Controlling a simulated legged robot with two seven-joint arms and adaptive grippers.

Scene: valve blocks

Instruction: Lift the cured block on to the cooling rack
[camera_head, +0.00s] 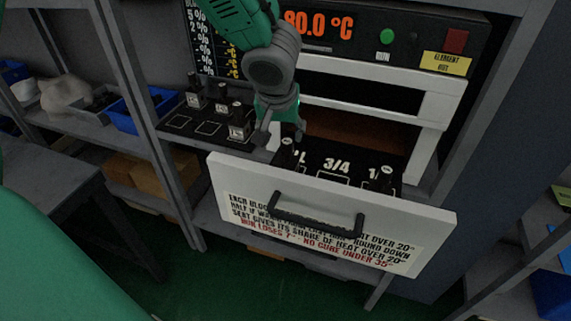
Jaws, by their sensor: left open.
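My left gripper (279,136) comes down from the top of the view, open, its fingertips above the left end of the pulled-out oven drawer (226,178). One dark valve block (287,153) is in the drawer just under the fingers, partly hidden; I cannot tell whether they touch it. A black board with white outlined squares (208,128) lies left of the drawer and bears several small blocks, including a front one (238,131). I cannot tell whether this board is the cooling rack. My right gripper is not in view.
The oven panel (375,32) shows a red 80.0 °C, a green RUN button (387,37) and a red button (455,41). The drawer's black handle (318,215) juts forward. Blue bins (128,112) stand on the left shelf. A grey table (55,185) is at lower left.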

